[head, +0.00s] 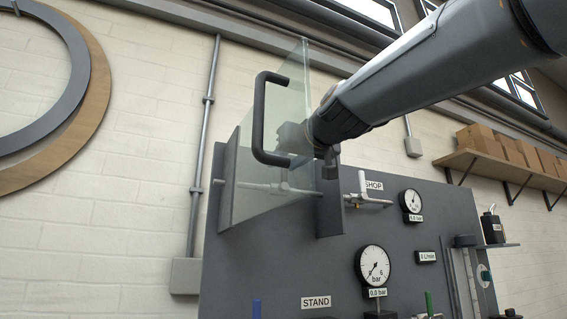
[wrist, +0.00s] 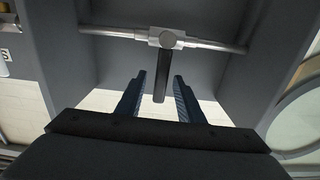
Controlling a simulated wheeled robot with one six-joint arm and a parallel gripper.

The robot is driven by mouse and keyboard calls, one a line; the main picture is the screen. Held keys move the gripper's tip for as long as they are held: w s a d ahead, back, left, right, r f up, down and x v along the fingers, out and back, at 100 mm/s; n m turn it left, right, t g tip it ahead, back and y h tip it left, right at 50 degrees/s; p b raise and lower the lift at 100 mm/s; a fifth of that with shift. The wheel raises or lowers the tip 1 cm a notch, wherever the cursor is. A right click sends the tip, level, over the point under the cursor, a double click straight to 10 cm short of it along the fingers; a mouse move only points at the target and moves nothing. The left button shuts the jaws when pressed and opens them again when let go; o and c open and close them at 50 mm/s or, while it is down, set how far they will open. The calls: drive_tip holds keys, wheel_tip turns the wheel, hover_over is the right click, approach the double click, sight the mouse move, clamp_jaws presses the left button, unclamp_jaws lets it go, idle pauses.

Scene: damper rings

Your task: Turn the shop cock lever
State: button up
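The gripper is open, one finger on each side of the lever's free end, with gaps visible on both sides. In the head view the cock body (head: 283,188) shows dimly through a glass panel. My gripper is partly seen through that glass above the pipe, and the lever cannot be made out there. The SHOP label (head: 374,185) is right of the bay.
The clear glass panel (head: 262,200) with a black handle (head: 262,120) stands out left of my arm. Dark side walls (head: 329,205) flank the cock. Gauges (head: 373,267) and a STAND label (head: 316,302) are on the grey board below and right.

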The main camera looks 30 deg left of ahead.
drive_tip(key=shift+s+d, duration=0.1)
drive_tip(key=shift+d, duration=0.05)
drive_tip(key=shift+b+v, duration=0.5)
drive_tip(key=shift+v, duration=0.3)
drive_tip(key=shift+d, duration=0.1)
drive_tip(key=b+v, duration=0.2)
drive_tip(key=v, duration=0.3)
drive_tip(key=shift+s+d, duration=0.25)
drive_tip(key=shift+d, duration=0.05)
idle(0.5)
